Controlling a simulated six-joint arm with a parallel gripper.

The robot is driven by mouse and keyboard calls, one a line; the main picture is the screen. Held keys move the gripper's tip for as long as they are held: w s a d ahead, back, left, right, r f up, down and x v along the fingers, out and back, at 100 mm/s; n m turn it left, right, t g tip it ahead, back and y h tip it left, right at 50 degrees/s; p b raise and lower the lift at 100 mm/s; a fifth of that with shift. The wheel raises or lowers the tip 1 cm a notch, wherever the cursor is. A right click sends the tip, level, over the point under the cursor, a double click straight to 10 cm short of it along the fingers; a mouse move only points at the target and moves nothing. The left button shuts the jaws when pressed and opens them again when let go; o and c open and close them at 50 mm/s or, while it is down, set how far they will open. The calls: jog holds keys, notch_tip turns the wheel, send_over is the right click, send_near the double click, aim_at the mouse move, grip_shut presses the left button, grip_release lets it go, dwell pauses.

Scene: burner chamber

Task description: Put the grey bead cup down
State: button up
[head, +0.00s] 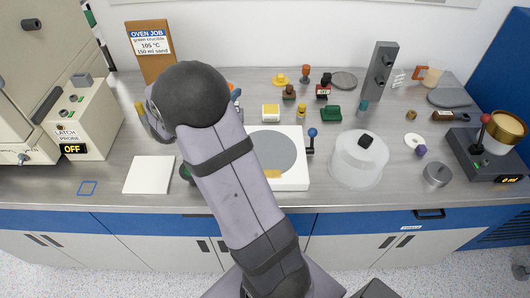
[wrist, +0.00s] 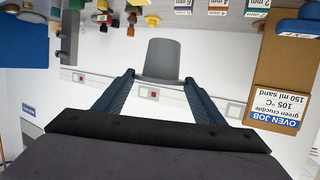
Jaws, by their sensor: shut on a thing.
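The grey bead cup (wrist: 162,50) shows in the wrist view, between the two blue fingers of my gripper (wrist: 160,78). The fingers are shut on it near its wider end. The wrist picture is upside down, as the sign's lettering shows, so the cup looks upright with its wide end up. The cup's inside is not visible. In the head view my arm hides the gripper's fingers and the cup, so I cannot tell the height above the bench (head: 115,190).
A white square pad (head: 149,174) lies left of my arm. The OVEN JOB sign (head: 151,45) stands behind. Small items crowd the bench's back.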

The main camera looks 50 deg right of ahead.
jog(key=s+d+f+m+g+h, duration=0.1)
jog(key=s+g, duration=0.1)
jog(key=s, duration=0.6)
jog(key=s+d+f+m+g, duration=0.1)
jog(key=s+f, duration=0.1)
jog(key=s, duration=0.5)
jog(key=shift+f, duration=4.8)
jog(key=shift+f, duration=0.2)
jog(key=o, duration=1.1)
jog(key=shift+r, duration=0.15)
